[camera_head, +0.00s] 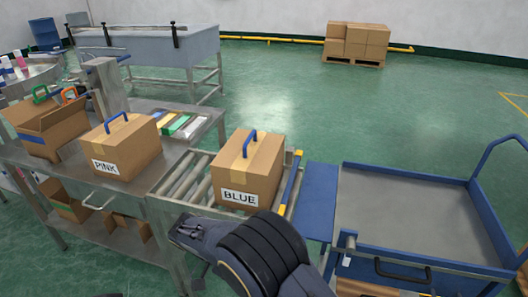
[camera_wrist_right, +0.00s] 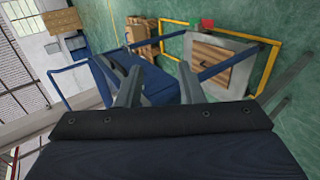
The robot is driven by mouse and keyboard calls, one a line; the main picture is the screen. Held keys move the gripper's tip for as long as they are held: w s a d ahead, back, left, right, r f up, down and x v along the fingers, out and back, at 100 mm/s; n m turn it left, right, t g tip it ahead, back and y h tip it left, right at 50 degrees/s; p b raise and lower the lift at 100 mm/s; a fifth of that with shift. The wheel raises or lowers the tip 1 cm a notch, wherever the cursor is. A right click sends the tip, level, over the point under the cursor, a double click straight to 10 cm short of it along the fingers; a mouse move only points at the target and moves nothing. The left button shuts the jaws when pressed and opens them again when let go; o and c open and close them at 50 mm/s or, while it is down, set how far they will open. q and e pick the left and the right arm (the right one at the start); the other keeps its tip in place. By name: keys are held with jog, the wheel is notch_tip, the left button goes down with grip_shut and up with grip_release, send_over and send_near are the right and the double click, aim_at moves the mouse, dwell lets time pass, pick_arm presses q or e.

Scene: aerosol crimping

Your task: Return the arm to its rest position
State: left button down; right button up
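My arm (camera_head: 262,255) rises from the bottom edge of the head view, in front of the roller table and below the box marked BLUE. No fingertips show clearly in that view. In the right wrist view my right gripper (camera_wrist_right: 160,88) has its two fingers spread apart, with nothing held between them. Blue parts lie beyond the fingers. My left gripper shows in neither view. The BLUE box (camera_head: 246,177) stands closed on the rollers, its blue handle upright. The PINK box (camera_head: 122,152) stands closed on the table to its left.
An open carton (camera_head: 50,138) stands at the far left of the metal table. A tray of coloured items (camera_head: 182,126) sits behind the PINK box. A blue-framed cart (camera_head: 410,213) stands to the right of the rollers. Green floor (camera_head: 300,100) behind is clear up to stacked cartons (camera_head: 356,42).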

jog(key=s+d+r+n+y+p, duration=0.1)
jog(key=s+d+r+y+p, duration=0.2)
jog(key=d+r+y, duration=1.05)
pick_arm(q)
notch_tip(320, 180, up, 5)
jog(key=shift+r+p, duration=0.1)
jog(key=shift+p, duration=0.95)
pick_arm(e)
jog(key=s+d+r+t+y, duration=0.1)
jog(key=s+d+r+t, duration=0.2)
jog(key=s+d+t, duration=0.5)
jog(key=s, duration=0.4)
jog(key=shift+r+t, duration=0.3)
jog(key=shift+t, duration=0.1)
